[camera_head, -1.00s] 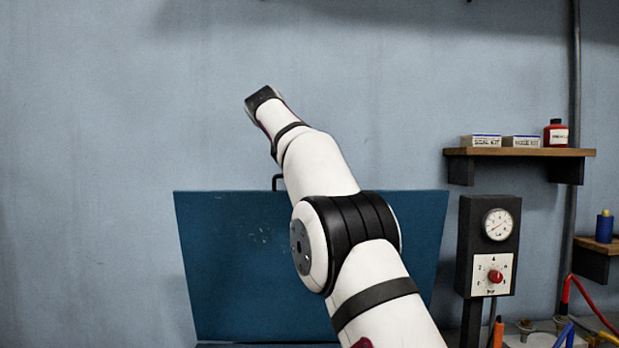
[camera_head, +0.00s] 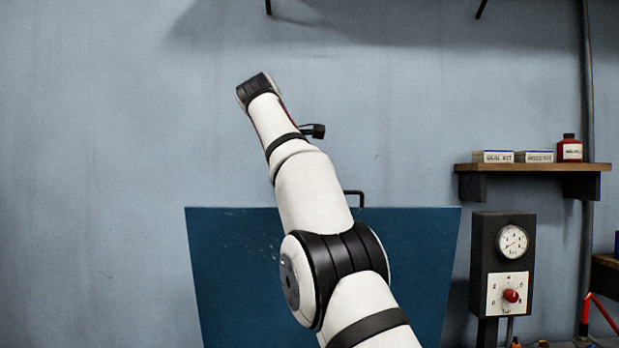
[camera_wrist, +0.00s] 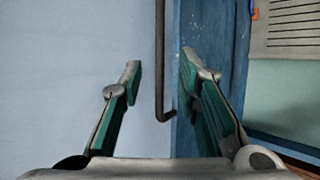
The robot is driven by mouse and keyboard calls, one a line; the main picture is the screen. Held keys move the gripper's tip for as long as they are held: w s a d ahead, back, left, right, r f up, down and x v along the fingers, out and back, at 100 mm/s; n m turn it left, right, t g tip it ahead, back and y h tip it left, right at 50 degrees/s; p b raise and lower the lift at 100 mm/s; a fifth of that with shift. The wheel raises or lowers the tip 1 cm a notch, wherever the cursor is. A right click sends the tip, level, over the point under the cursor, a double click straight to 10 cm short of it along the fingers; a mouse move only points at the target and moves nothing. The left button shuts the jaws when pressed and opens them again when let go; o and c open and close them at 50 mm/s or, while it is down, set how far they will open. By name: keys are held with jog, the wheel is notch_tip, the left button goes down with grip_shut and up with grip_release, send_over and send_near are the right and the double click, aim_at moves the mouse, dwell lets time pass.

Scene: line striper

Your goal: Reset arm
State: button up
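My gripper (camera_wrist: 160,75) shows in the wrist view with its two green-padded fingers spread apart. Nothing is between the fingers. Past the fingertips are a pale blue wall, a dark bent bar and a blue upright panel edge. In the head view my white arm rises from the lower middle and leans up to the left, in front of the wall. The gripper's fingers cannot be made out in the head view.
A blue panel (camera_head: 230,270) with a black handle (camera_head: 354,194) stands behind my arm. To the right are a dark gauge box (camera_head: 486,260) with a red knob (camera_head: 511,296) and a wooden shelf (camera_head: 545,168) with two boxes and a red bottle (camera_head: 569,150). The wall at left is clear.

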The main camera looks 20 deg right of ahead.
jog(key=s+d+f+m+y, duration=0.1)
jog(key=s+f+m+y, duration=0.15)
jog(key=s, duration=0.75)
jog(key=s+f+m+y, duration=0.2)
jog(key=s+m, duration=0.1)
jog(key=s, duration=0.7)
jog(key=s+a+f+m+g+y, duration=0.1)
jog(key=s+a+f+m, duration=0.1)
jog(key=s+f, duration=1)
jog(key=s+a+f+m+y, duration=0.2)
jog(key=s+f+m, duration=0.3)
jog(key=s+f, duration=0.6)
jog(key=shift+s+a+f+g, duration=0.4)
jog(key=shift+s, duration=0.6)
